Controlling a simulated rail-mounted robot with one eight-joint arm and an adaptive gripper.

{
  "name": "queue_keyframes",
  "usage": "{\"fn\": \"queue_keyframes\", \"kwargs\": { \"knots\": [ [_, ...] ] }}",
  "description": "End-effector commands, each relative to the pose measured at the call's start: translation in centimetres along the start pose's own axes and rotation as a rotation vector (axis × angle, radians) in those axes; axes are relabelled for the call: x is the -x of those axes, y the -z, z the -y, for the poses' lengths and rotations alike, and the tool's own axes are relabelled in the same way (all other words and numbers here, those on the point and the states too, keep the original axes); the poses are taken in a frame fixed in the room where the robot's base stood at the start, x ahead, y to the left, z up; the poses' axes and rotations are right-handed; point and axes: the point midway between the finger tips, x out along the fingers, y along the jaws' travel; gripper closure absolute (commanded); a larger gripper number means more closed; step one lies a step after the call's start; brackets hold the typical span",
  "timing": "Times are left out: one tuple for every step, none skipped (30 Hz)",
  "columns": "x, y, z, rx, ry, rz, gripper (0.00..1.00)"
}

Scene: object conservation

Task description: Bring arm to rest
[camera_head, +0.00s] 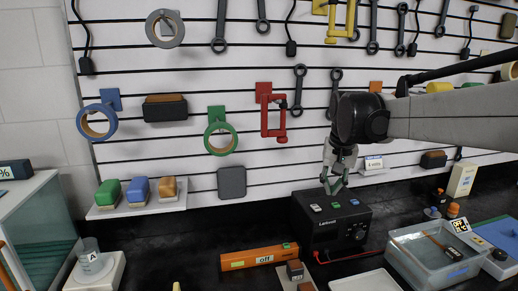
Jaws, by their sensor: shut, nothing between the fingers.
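My gripper (333,190) points down just above the back of a black power-supply box (328,236) on the bench. It is shut and holds nothing. Whether its fingertips touch the box cannot be told. My arm reaches in from the right edge, in front of the slatted wall.
Tools and tape rolls, such as a green one (220,138) and a red clamp (271,118), hang on the wall. A clear water tub (405,262) stands at the right. An orange level (258,257) lies in front.

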Motion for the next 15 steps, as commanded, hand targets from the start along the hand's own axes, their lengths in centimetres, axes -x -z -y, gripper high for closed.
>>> {"fn": "queue_keyframes", "kwargs": {
  "knots": [
    [0.4, -1.6, -0.3, 0.007, 0.003, -0.015, 1.00],
    [0.6, -2.3, -0.4, 0.012, 0.005, -0.026, 1.00],
    [0.9, -3.4, -0.6, 0.018, 0.007, -0.039, 1.00],
    [1.1, -4.2, -0.8, 0.023, 0.008, -0.050, 1.00],
    [1.2, -5.0, -0.9, 0.028, 0.010, -0.060, 1.00],
    [1.4, -6.1, -1.1, 0.035, 0.012, -0.073, 1.00],
    [1.5, -6.9, -1.3, 0.040, 0.014, -0.084, 1.00],
    [1.6, -7.7, -1.4, 0.044, 0.015, -0.094, 1.00],
    [1.7, -8.8, -1.6, 0.050, 0.017, -0.107, 1.00],
    [1.7, -9.7, -1.8, 0.055, 0.018, -0.118, 1.00],
    [1.7, -10.5, -1.9, 0.061, 0.019, -0.128, 1.00],
    [1.7, -11.6, -2.1, 0.068, 0.021, -0.142, 1.00],
    [1.7, -12.5, -2.3, 0.072, 0.022, -0.153, 1.00],
    [1.6, -13.3, -2.4, 0.077, 0.023, -0.162, 1.00],
    [1.5, -14.4, -2.6, 0.083, 0.025, -0.177, 1.00]
  ]
}}
